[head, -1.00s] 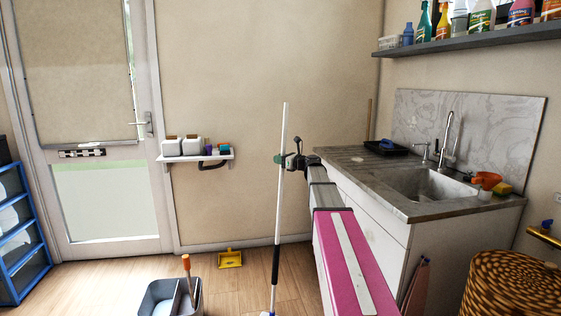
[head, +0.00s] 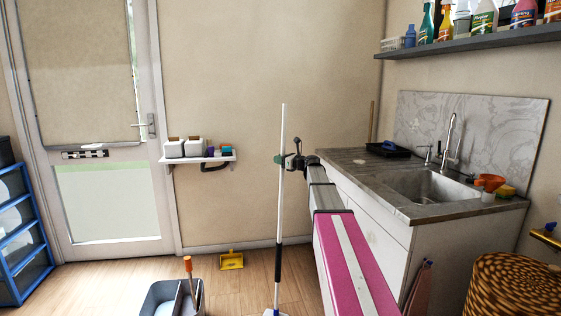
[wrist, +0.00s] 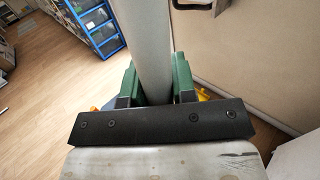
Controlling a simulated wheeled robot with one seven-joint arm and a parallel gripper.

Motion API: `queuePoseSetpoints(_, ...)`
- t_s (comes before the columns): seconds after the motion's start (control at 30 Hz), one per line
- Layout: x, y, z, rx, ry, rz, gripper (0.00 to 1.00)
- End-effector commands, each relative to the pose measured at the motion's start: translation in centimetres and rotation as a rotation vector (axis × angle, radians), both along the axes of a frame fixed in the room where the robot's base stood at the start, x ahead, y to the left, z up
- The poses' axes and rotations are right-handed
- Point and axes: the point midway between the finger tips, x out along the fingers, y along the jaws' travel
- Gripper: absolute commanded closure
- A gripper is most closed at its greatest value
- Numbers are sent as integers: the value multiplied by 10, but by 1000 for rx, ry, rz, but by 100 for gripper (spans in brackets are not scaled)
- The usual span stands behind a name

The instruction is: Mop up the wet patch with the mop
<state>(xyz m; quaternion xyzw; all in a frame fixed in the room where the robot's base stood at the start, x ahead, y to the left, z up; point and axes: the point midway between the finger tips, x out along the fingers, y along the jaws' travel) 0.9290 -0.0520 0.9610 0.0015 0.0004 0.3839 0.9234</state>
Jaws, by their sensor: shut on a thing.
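The mop has a long white pole (head: 282,150) with a dark grip low down, and stands nearly upright in the head view. Its white and blue head (head: 275,313) is cut off by the bottom edge. My gripper (head: 281,159) is shut on the upper part of the pole. In the wrist view the pole (wrist: 148,50) passes between the green fingers of my gripper (wrist: 154,82). The mop's lower end is hidden there. I see no clear wet patch in either view.
A grey bucket (head: 152,300) with an orange-handled tool stands left of the mop. A yellow dustpan (head: 231,260) lies by the back wall. The sink counter (head: 410,212) and wicker basket (head: 512,285) bound the right. Blue drawers (head: 22,240) stand far left. Wood floor between is open.

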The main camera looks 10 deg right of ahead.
Motion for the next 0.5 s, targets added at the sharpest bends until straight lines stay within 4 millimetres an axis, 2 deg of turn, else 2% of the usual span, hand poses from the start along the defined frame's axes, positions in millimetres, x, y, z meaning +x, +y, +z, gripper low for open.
queuePoseSetpoints(0.23, 12, 3, 1, -5, -6, -1, 100)
queuePoseSetpoints(0.5, 16, 6, 1, -6, -7, -1, 100)
